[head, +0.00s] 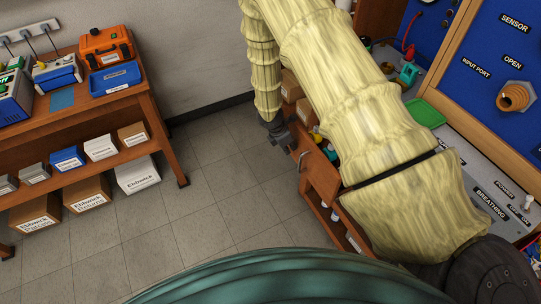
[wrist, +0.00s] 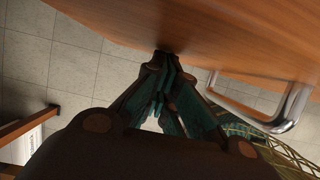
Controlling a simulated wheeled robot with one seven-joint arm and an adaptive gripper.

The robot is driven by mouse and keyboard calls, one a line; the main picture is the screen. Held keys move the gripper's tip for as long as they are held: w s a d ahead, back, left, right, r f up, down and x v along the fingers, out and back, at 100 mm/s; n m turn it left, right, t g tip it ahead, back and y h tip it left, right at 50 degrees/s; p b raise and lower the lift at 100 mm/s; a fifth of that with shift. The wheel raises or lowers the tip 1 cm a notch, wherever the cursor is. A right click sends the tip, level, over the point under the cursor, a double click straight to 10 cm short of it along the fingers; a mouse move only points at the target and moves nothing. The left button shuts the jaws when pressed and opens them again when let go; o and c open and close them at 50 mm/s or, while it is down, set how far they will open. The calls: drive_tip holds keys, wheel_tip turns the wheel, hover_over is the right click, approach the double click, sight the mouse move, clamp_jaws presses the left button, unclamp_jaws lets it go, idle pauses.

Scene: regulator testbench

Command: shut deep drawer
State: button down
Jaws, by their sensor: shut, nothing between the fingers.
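The deep drawer (head: 320,177) is a wooden drawer under the bench at centre right in the head view. It stands pulled out, with items visible inside and a metal handle on its front. My gripper (head: 283,137) is at the drawer's far left corner. In the wrist view the wooden drawer front (wrist: 215,35) fills the top, and the curved metal handle (wrist: 290,110) is at the right. My gripper (wrist: 165,58) is shut and empty, its tips at or very near the wood; I cannot tell if they touch. The sleeved arm hides part of the drawer and bench.
A wooden shelf table (head: 150,100) with cases and boxes stands at the left. The tiled floor (head: 215,180) between it and the drawer is clear. A blue panel (head: 500,60) and a grey bench top (head: 455,135) with a green tray (head: 425,113) are at the right.

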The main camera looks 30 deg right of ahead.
sight(315, 137)
drive_tip(key=d, duration=1.2)
drive_tip(key=shift+w+d+p, duration=0.2)
drive_tip(key=shift+p, duration=0.15)
drive_tip(key=shift+a, duration=0.1)
